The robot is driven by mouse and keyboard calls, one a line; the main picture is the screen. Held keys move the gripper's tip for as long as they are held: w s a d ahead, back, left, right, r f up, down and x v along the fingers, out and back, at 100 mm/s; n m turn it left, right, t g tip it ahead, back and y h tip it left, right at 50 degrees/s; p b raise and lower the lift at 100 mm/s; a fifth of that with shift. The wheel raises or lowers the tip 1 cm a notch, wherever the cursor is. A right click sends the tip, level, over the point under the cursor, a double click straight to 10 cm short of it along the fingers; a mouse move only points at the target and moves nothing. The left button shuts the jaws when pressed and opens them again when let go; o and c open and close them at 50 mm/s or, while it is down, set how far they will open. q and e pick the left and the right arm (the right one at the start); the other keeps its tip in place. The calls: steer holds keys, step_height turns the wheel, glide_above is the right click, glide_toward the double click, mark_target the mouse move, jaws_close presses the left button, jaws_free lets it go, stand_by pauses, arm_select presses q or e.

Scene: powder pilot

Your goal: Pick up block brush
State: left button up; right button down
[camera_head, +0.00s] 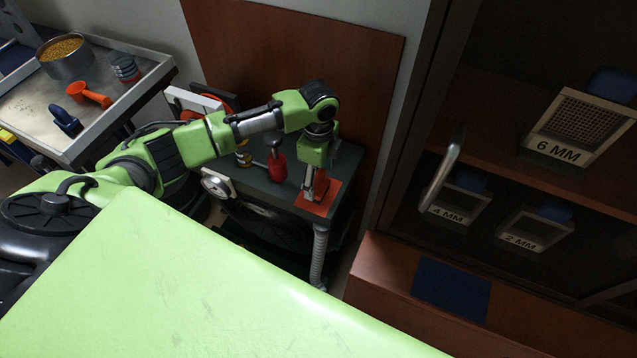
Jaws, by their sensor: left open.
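My left arm comes in from the left, and my left gripper (313,188) points down over the right end of a small dark table. It is open. An orange-brown upright piece, which looks like the block brush (322,184), stands between or just beside the fingers on an orange mat (318,206). The gripper hides part of it, and I cannot tell whether the fingers touch it. My right gripper is not in view.
A red-based tool (277,167) stands on the dark table (255,182), left of the gripper. A brown panel (290,50) rises behind. A cabinet with labelled sieves (576,130) is at right, and a tray cart (32,115) at upper left. A green surface fills the foreground.

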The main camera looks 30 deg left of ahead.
arm_select(q)
steer(key=shift+f, duration=0.65)
steer(key=c, duration=1.3)
steer(key=shift+r, duration=0.15)
steer(key=shift+r, duration=0.3)
step_height(320, 180, up, 2)
steer(key=shift+w+r, duration=0.1)
steer(key=s+a+r+b, duration=0.1)
steer(key=s+r+b, duration=0.1)
steer(key=s+r, duration=0.8)
steer(key=s, duration=0.4)
steer(key=shift+a, duration=0.35)
